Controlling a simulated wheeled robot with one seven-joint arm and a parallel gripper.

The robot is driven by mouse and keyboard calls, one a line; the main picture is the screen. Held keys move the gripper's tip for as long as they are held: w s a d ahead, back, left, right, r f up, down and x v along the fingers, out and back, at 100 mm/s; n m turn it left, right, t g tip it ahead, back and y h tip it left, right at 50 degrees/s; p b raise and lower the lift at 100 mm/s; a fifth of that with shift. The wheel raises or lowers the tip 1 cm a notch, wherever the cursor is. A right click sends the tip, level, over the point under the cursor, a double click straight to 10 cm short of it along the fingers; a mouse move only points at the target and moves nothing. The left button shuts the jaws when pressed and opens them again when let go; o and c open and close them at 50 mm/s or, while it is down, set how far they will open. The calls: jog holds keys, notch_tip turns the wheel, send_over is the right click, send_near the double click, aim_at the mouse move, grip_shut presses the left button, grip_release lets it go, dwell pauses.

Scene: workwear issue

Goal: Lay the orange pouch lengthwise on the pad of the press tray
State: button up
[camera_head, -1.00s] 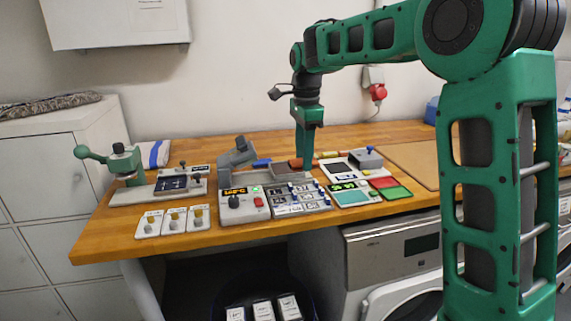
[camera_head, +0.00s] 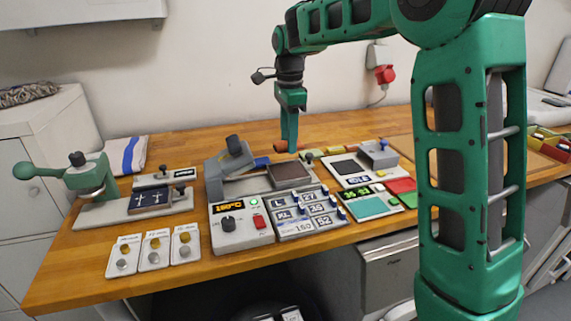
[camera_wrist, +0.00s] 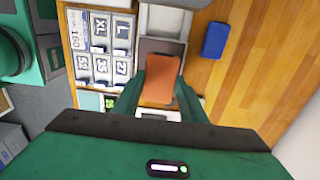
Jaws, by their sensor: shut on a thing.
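My gripper (camera_head: 289,143) is shut on the orange pouch (camera_wrist: 160,80), one finger on each side of it in the wrist view. In the head view only a small orange end of the pouch (camera_head: 281,146) shows beside the fingertips. The press tray's dark brown pad (camera_head: 290,173) lies at the middle of the bench, below and a little in front of the gripper in the picture. In the wrist view part of the pad (camera_wrist: 162,46) shows just beyond the pouch, which covers some of it. The pouch appears held above the tray.
The press control box (camera_head: 240,222) and a size panel (camera_head: 308,211) stand in front of the tray. A blue block (camera_wrist: 215,40) lies beside the tray. A lever press (camera_head: 90,185) is at left, a scale-like unit (camera_head: 358,165) at right. Bare wood lies behind.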

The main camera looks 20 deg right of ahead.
aim_at(288, 171)
jog(key=shift+f, duration=3.65)
jog(key=o, duration=1.1)
jog(key=shift+f, duration=0.1)
